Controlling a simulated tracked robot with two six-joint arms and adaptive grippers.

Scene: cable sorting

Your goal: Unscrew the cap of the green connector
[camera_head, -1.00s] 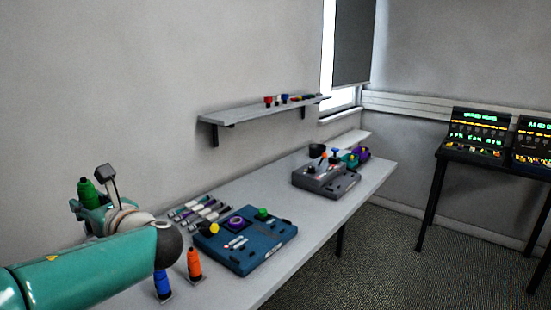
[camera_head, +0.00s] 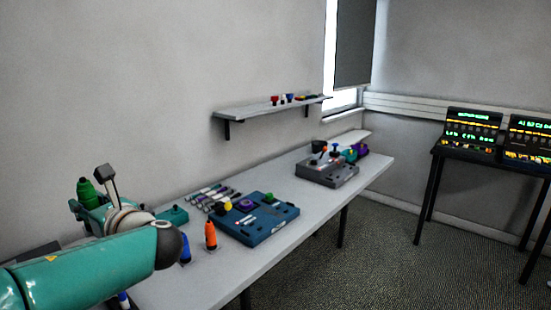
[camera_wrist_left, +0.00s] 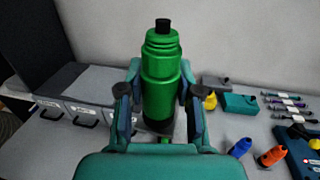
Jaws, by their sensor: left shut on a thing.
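The green connector (camera_head: 86,192) stands upright in my left gripper (camera_head: 92,200), above the left end of the bench. In the left wrist view the connector (camera_wrist_left: 161,85) has a ridged green upper part and a narrow black tip (camera_wrist_left: 163,25). The two fingers of my left gripper (camera_wrist_left: 160,95) are shut on its body from both sides. Its lower end is dark and partly hidden behind the gripper. I cannot tell where the cap joins the body. My right gripper is not in view.
On the bench (camera_head: 290,188) stand an orange connector (camera_head: 210,236), a blue connector (camera_head: 186,248), a blue panel box (camera_head: 268,228) and a grey box (camera_head: 335,175). Grey drawers (camera_wrist_left: 80,90) stand left in the left wrist view. A wall shelf (camera_head: 250,111) hangs behind.

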